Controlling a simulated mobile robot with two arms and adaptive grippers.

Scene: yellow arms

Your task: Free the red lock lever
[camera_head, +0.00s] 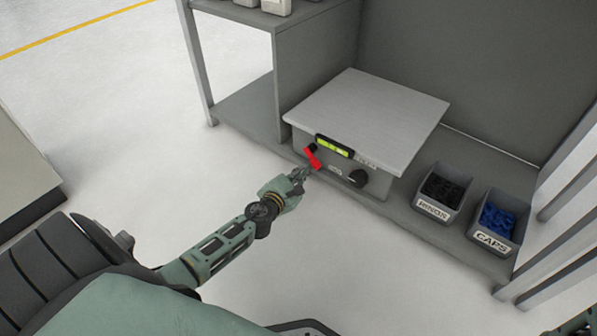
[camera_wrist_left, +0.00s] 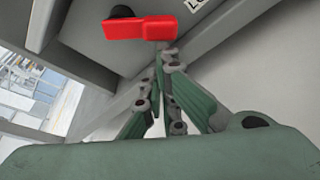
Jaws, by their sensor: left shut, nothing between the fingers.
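The red lock lever (camera_head: 313,158) is on the front face of a grey box (camera_head: 379,188) with a flat light-grey top plate (camera_head: 368,110). In the left wrist view the red lever (camera_wrist_left: 140,28) lies about level, with a dark round pivot at its left end. My left gripper (camera_head: 300,174) is shut and empty, its fingertips just in front of and below the lever. In the wrist view its fingertips (camera_wrist_left: 163,55) are close under the lever's right end; I cannot tell whether they touch it.
A yellow-green level (camera_head: 335,145) and a black knob (camera_head: 357,178) are at the box's front. Bins of dark parts (camera_head: 441,191) and blue caps (camera_head: 494,219) stand to its right on the low shelf (camera_head: 460,238). The floor (camera_head: 130,150) in front is clear.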

